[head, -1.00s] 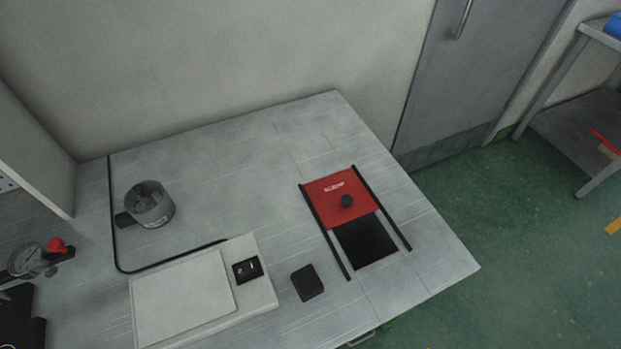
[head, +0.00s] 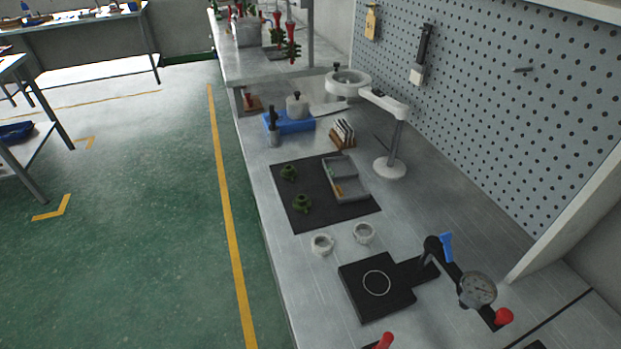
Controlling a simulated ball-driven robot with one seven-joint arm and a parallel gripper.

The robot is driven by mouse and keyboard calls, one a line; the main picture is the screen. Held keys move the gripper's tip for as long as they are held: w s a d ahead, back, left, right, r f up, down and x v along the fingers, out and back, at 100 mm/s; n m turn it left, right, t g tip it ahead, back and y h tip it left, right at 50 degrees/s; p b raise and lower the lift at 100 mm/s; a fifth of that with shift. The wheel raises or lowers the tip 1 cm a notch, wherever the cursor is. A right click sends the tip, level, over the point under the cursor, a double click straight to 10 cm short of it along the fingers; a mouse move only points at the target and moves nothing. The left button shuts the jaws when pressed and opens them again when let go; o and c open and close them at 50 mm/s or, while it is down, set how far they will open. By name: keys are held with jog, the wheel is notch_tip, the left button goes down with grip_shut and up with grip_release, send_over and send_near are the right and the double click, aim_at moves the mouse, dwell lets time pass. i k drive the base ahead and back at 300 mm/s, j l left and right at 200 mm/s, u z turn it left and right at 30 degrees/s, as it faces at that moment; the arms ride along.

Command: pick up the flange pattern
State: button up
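Two small green pieces that look like wax patterns lie on a dark mat (head: 330,218) on the workbench. One green piece (head: 289,172) is near the mat's far left part, and the other green piece (head: 302,203) is nearer to me. Both look flange-like with a raised middle, but they are too small to tell which is the flange pattern. My gripper is not in view.
A grey divided tray (head: 352,196) shares the mat. Two whitish rings (head: 322,244) (head: 364,233), a black fixture plate (head: 362,302) and a dial gauge (head: 478,289) are nearer. A magnifier lamp (head: 390,167) and blue base (head: 290,123) stand beyond. Left floor is open.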

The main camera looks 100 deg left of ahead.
aim_at(301, 203)
jog(key=k+u, duration=0.1)
jog(key=u, duration=2.1)
jog(key=l+u, duration=0.15)
jog(key=u, duration=0.35)
jog(key=l+u, duration=0.1)
jog(key=u, duration=0.35)
